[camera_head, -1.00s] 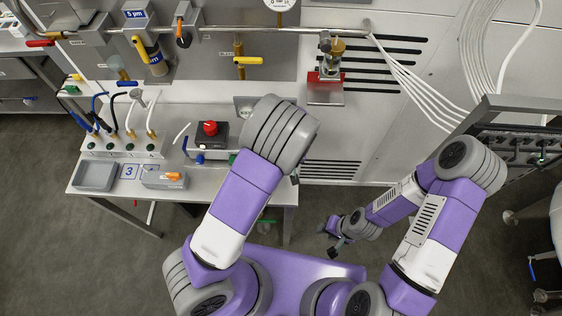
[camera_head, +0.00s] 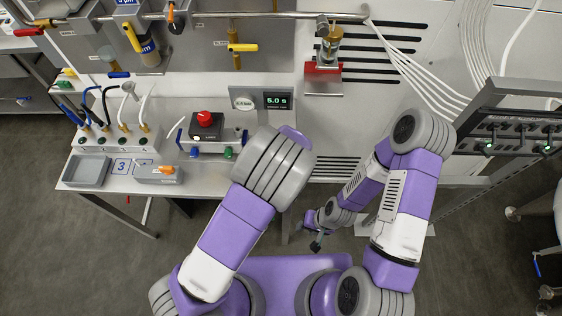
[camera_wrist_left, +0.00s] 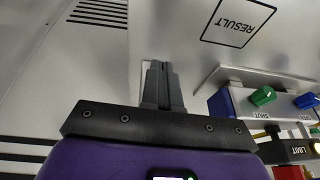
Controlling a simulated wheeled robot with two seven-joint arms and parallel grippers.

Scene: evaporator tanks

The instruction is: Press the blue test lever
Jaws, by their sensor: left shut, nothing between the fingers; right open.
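A small blue knob-like lever (camera_head: 195,152) is on the front of a white box on the bench, beside a green one (camera_head: 228,153). In the left wrist view the blue lever (camera_wrist_left: 305,101) is at the right edge, just right of the green one (camera_wrist_left: 263,96). My left gripper (camera_wrist_left: 158,68) is shut and empty, pointing at a pale surface left of that box and apart from it. In the head view my left arm hides this gripper. My right gripper (camera_head: 317,241) is open and empty, low beside the bench's right side.
A black box with a red knob (camera_head: 205,119) stands behind the levers. A display (camera_head: 277,101) reads 5.0 s. A grey tray (camera_head: 87,172) and a second tray with an orange item (camera_head: 157,173) sit at the bench's front left. A red-topped bracket (camera_head: 323,78) is on the back panel.

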